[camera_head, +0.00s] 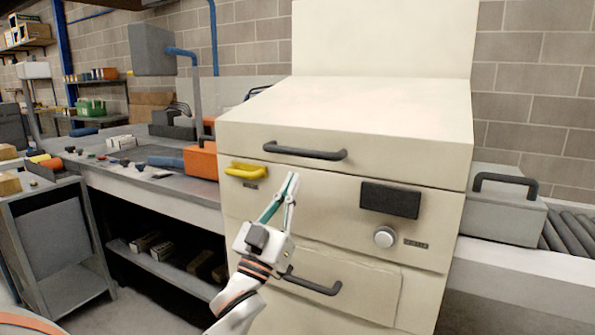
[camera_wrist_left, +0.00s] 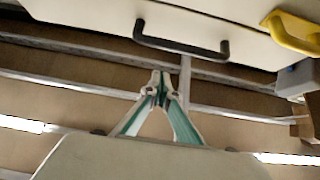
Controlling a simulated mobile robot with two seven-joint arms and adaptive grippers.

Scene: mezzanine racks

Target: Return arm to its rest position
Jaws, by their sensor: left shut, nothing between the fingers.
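My left gripper (camera_head: 292,180) stands in front of the cream cabinet (camera_head: 345,115), its fingers pointing up. Its green and white fingers meet at the tips with nothing between them. In the head view the tips overlap the cabinet front, just below the black top handle (camera_head: 305,153) and right of the yellow handle (camera_head: 247,172). In the left wrist view the shut fingertips (camera_wrist_left: 160,82) point toward a black handle (camera_wrist_left: 181,48), with a gap showing between. The yellow handle (camera_wrist_left: 292,34) is at the upper right there. My right gripper is not in view.
A lower black handle (camera_head: 312,284) is close to my left wrist. A round knob (camera_head: 385,237) and a dark panel (camera_head: 390,200) are to its right. A workbench (camera_head: 150,190) with an orange box (camera_head: 202,160) is at left. A grey case (camera_head: 502,205) stands by rollers at right.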

